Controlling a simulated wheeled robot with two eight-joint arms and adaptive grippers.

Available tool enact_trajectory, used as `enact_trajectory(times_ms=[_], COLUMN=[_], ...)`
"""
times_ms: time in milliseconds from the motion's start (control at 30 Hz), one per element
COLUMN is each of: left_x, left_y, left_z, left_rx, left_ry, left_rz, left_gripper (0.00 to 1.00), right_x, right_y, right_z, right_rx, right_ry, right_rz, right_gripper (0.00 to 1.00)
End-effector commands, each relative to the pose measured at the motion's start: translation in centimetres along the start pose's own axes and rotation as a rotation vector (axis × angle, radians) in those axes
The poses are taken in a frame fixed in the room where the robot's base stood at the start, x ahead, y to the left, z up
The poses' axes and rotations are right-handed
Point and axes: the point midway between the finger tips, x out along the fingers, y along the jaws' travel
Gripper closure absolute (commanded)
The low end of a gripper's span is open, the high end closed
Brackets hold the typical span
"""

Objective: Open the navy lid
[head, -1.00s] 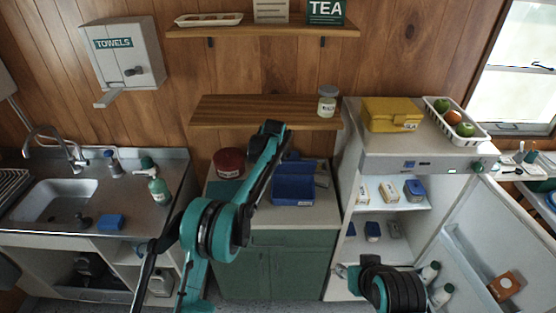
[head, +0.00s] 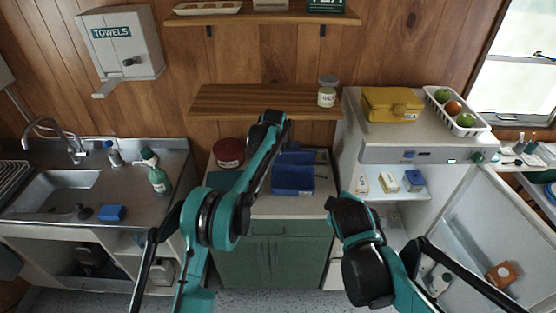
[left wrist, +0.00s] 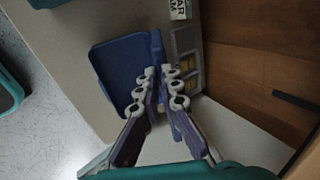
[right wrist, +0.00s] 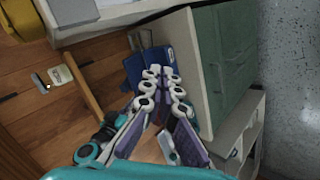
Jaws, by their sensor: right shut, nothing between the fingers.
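The navy box (head: 293,180) stands on the counter of the green cabinet. Its navy lid (head: 296,157) appears raised at the back, and the box's hollow inside shows from above. In the left wrist view the box (left wrist: 115,75) is beside my left gripper (left wrist: 160,72). The lid runs edge-on between the two close fingers, which look shut on it. My right gripper (right wrist: 162,72) is shut and empty. In the right wrist view the navy box (right wrist: 135,72) lies beyond its fingertips, apart from them.
A red round tin (head: 229,153) is left of the box. A wooden shelf (head: 255,101) with a jar (head: 327,92) is above and behind. The open fridge (head: 415,155), with a yellow case (head: 391,104) on top, is at right. The sink (head: 60,190) is at left.

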Motion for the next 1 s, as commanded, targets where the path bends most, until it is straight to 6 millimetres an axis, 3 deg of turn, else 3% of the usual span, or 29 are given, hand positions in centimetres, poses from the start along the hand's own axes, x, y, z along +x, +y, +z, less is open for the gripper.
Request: enact_trajectory(times_ms=[167, 367, 700, 1000], left_x=[0.0, 0.0, 0.0, 0.0], left_y=[0.0, 0.0, 0.0, 0.0], left_z=[0.0, 0.0, 0.0, 0.0], left_rx=[0.000, 0.000, 0.000, 0.000], left_ry=[0.000, 0.000, 0.000, 0.000], left_rz=[-0.001, -0.001, -0.001, -0.001], left_gripper=[1.00, 1.00, 1.00, 1.00], right_x=[4.5, 9.5, 16.9, 19.9], right_y=[1.6, 1.8, -2.0, -5.3], right_z=[-4.3, -9.1, -16.5, -19.4], right_rx=[-0.409, -0.868, -1.613, -1.961], right_ry=[0.013, 0.002, -0.079, -0.158], right_rz=[0.091, 0.204, 0.410, 0.518], right_gripper=[1.00, 1.00, 1.00, 1.00])
